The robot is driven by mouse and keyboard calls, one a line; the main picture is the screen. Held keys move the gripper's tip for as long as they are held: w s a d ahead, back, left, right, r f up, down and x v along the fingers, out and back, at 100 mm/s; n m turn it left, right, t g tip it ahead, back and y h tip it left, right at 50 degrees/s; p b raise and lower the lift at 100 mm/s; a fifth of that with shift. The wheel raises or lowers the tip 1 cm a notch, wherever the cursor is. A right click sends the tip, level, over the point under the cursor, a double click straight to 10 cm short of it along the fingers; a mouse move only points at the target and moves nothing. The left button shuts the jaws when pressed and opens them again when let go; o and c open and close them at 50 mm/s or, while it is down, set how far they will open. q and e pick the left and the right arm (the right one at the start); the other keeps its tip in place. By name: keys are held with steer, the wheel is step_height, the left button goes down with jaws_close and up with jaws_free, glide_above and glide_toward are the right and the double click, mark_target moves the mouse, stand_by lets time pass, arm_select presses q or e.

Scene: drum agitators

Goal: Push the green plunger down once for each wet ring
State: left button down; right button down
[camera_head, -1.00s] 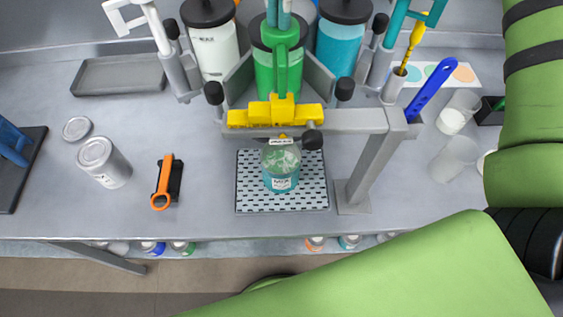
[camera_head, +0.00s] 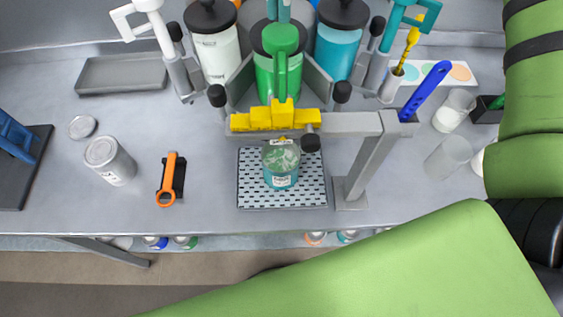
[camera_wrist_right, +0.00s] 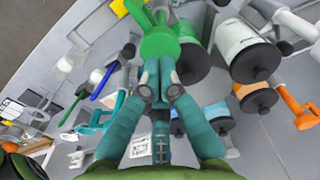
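The green plunger (camera_head: 281,38) stands over the green drum (camera_head: 265,74) at the back middle of the bench, between a white drum (camera_head: 217,55) and a blue drum (camera_head: 338,50). My right gripper (camera_head: 280,10) is at the plunger's top in the head view. In the right wrist view its teal fingers (camera_wrist_right: 160,78) are together, with their tips against or just before the green handle (camera_wrist_right: 158,40); contact is hard to tell. A clear jar (camera_head: 281,164) with a blue-green content stands below the yellow spout block. I cannot make out wet rings clearly. My left gripper is not visible.
The jar stands on a perforated mat (camera_head: 255,194) under a grey frame (camera_head: 365,165). A yellow block (camera_head: 275,117) is on its bar. An orange tool (camera_head: 168,185), a grey can (camera_head: 112,162) and an empty tray (camera_head: 122,77) lie left. Clear cups (camera_head: 447,158) stand right.

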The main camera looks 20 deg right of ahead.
steer(key=shift+r+p, duration=2.1)
steer(key=shift+p, duration=0.15)
steer(key=shift+r+p, duration=0.7)
steer(key=shift+r, duration=0.2)
